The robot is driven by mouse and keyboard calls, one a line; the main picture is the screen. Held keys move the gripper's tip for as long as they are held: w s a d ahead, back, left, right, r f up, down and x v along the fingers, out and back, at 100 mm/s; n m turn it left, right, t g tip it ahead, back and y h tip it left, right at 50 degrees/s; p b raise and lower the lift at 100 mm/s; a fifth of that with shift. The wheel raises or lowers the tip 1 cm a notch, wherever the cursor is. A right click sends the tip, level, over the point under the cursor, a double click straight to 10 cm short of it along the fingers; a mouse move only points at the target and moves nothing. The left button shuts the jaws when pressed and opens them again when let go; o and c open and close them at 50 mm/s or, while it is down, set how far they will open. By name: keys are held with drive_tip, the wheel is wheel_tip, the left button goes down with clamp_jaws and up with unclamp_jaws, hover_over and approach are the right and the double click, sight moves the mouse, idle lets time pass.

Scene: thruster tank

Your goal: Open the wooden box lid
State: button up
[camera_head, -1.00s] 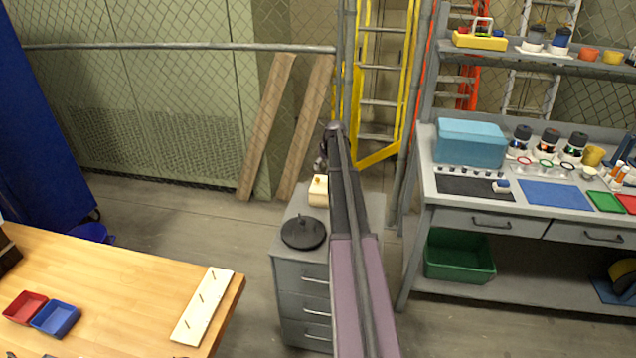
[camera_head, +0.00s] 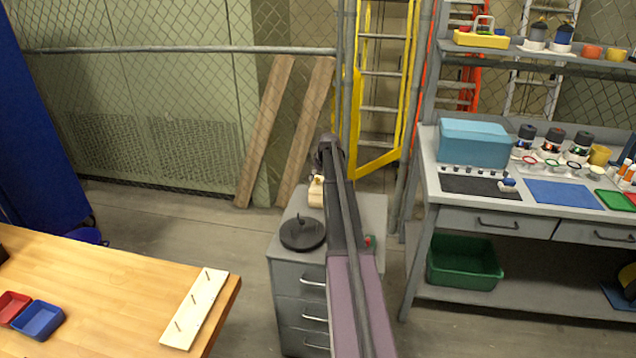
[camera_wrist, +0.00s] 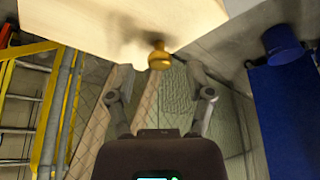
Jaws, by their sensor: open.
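The pale wooden box (camera_head: 315,195) stands on top of a grey drawer cabinet, partly hidden behind my arm. Its small brass knob (camera_head: 318,179) shows in the head view. In the wrist view the box (camera_wrist: 110,22) fills the top of the picture, and the brass knob (camera_wrist: 159,56) sticks out from it. My gripper (camera_wrist: 160,72) is open, with one finger on each side of the knob's line and nothing held. The fingers look apart from the knob. In the head view my gripper (camera_head: 322,158) is small and dark, just above the box. The lid seam is not visible.
A dark round disc (camera_head: 302,234) sits on the grey cabinet (camera_head: 288,270) in front of the box. A small red and green item (camera_head: 369,242) lies right of my arm. A wooden table (camera_head: 100,290) stands left and a workbench (camera_head: 470,215) right. Planks lean behind.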

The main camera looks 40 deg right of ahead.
drive_tip(key=shift+w+f, duration=0.2)
drive_tip(key=shift+f, duration=0.25)
drive_tip(key=shift+c, duration=0.2)
clamp_jaws()
drive_tip(key=shift+a, duration=0.1)
drive_tip(key=shift+s, duration=0.1)
